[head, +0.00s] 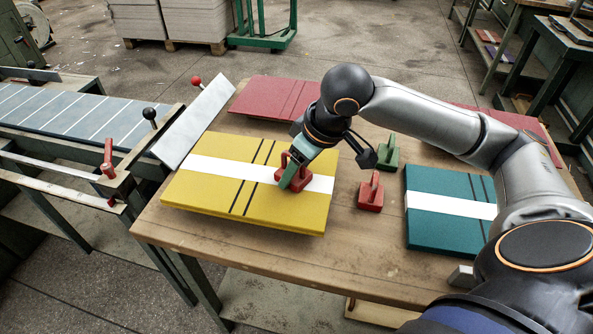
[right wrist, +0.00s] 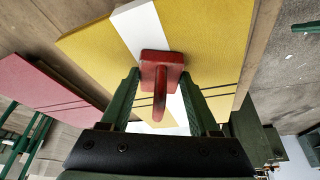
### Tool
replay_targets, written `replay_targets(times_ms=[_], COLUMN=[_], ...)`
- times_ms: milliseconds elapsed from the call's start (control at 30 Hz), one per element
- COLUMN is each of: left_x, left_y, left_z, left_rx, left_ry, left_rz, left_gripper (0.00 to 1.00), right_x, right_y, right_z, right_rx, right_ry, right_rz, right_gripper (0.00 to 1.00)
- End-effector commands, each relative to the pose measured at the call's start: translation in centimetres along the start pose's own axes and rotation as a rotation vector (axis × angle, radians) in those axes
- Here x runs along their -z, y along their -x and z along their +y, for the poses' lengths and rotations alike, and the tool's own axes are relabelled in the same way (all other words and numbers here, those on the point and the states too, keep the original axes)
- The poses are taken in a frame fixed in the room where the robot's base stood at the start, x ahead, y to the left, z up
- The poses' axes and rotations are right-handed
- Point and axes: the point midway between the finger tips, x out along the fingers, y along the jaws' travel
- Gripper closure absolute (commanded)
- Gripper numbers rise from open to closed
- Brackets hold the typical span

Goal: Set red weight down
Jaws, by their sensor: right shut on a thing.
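A red weight (head: 302,183) with an upright handle is at the right part of the white band on the yellow board stack (head: 205,203). My right gripper (head: 291,178) reaches down from above and is shut on this weight. In the right wrist view the red weight (right wrist: 162,66) sits between the two green fingers (right wrist: 160,95), its handle towards the gripper, with the yellow stack (right wrist: 215,35) behind it. I cannot tell whether its base touches the band. My left gripper is not in view.
A second red weight (head: 371,193) and a green weight (head: 388,154) stand on the wooden table (head: 300,262), right of the yellow stack. A teal stack (head: 440,232) lies further right, a red stack (head: 268,97) behind. A slatted feeder (head: 75,115) and tilted pale plate (head: 194,123) border the left.

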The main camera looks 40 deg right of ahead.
Motion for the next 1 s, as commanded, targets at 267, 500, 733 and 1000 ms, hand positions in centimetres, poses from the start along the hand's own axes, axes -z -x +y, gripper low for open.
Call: replay_targets(times_ms=[267,500,733,1000], left_x=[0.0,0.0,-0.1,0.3], left_y=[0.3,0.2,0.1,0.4], left_z=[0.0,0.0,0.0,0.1], left_rx=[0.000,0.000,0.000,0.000], left_ry=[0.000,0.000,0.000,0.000], left_rz=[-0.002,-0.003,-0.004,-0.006], left_gripper=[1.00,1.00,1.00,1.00], right_x=[0.1,0.0,0.0,0.3], right_y=[0.1,-0.1,-0.1,1.9], right_z=[0.0,0.0,0.0,0.1], right_rx=[0.000,0.000,0.000,-0.002], right_ry=[0.000,0.000,-0.001,-0.001], right_rz=[0.005,0.002,0.002,0.006], right_gripper=[1.00,0.16,0.08,0.08])
